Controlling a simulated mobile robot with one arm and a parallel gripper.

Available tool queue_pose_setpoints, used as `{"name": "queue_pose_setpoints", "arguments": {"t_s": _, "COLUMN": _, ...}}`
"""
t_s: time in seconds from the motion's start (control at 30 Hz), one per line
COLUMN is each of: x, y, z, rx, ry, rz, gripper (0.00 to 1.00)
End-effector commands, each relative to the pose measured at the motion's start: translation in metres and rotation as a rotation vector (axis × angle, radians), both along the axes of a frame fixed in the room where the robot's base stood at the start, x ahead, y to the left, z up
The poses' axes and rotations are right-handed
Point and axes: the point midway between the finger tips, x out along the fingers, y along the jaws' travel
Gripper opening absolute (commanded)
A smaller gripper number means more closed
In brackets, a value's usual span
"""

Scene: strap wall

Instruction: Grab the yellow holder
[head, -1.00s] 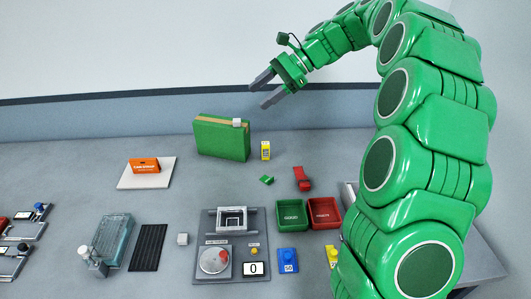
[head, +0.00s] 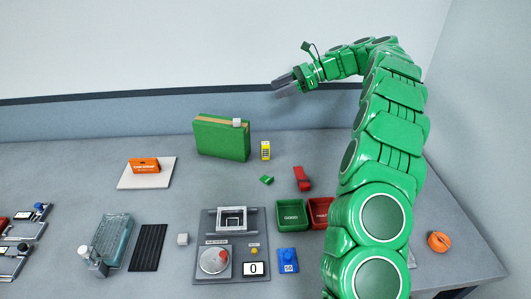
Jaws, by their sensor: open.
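A small upright yellow object (head: 265,151) with dark markings and a pale top stands on the table just right of the green box. A second yellow piece, seen earlier to the right of the blue piece marked 50 (head: 288,261), is now hidden behind my arm. I cannot tell which of the two is the yellow holder. My gripper (head: 280,84) is open and empty, high above the back of the table, pointing left. It is well apart from both yellow objects.
The green box (head: 222,139) stands at the back. A red clamp-like piece (head: 302,179), a green bin (head: 291,215) and a red bin (head: 321,212) lie near my arm. A scale panel (head: 230,245) is in front. An orange round item (head: 438,242) sits at right.

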Motion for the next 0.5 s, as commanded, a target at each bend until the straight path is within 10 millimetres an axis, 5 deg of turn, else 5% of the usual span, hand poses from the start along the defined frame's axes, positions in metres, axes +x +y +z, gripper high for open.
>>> {"name": "queue_pose_setpoints", "arguments": {"t_s": 0.3, "x": 0.011, "y": -0.008, "z": -0.010, "rx": 0.015, "ry": 0.029, "rz": -0.026, "gripper": 0.62}}
{"name": "queue_pose_setpoints", "arguments": {"t_s": 0.5, "x": 0.011, "y": -0.008, "z": -0.037, "rx": 0.014, "ry": 0.026, "rz": -0.027, "gripper": 0.62}}
